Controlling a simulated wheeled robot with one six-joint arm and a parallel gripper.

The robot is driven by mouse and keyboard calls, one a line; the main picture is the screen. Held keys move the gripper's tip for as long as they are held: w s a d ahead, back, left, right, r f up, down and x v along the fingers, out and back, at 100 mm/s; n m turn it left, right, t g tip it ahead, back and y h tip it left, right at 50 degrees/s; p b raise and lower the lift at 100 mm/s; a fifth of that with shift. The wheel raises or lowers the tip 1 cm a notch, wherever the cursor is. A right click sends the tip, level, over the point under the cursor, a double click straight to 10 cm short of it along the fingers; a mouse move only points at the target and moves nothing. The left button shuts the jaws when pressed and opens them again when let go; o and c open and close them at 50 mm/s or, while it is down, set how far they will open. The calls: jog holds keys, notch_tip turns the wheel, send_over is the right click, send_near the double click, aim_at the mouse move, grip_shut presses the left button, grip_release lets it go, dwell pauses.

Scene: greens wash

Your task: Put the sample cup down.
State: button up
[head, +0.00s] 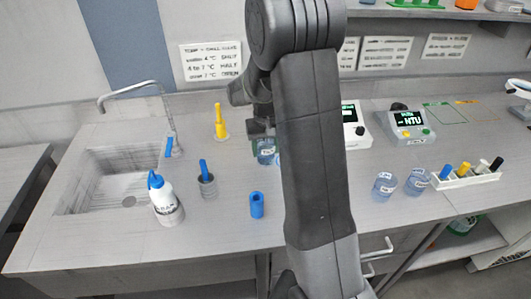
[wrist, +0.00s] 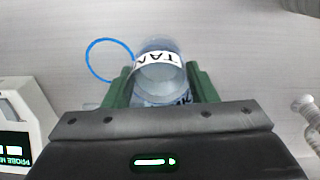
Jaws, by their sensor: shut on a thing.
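My gripper (wrist: 160,84) is shut on a clear sample cup (wrist: 160,72) with a white label, its two green fingers on either side of it. In the head view the cup (head: 266,152) shows beside my arm, above or at the counter (head: 330,215); I cannot tell whether its base touches. My gripper (head: 262,133) is partly hidden by my arm there. A blue ring (wrist: 88,62) lies on the counter just left of the cup in the wrist view, and the cup is not inside it.
A sink (head: 120,185), wash bottle (head: 164,198), grey holder (head: 207,186) and blue block (head: 257,205) stand left. Two meters (head: 407,122) (head: 355,128), two more cups (head: 384,186) (head: 417,182) and a white rack (head: 465,177) stand right.

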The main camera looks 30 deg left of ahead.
aim_at(266, 155)
jog(key=shift+f+p, duration=0.45)
jog(key=shift+f, duration=1.15)
jog(key=shift+f, duration=0.2)
jog(key=o, duration=1)
jog(key=shift+o, duration=0.2)
jog(key=shift+r, duration=0.1)
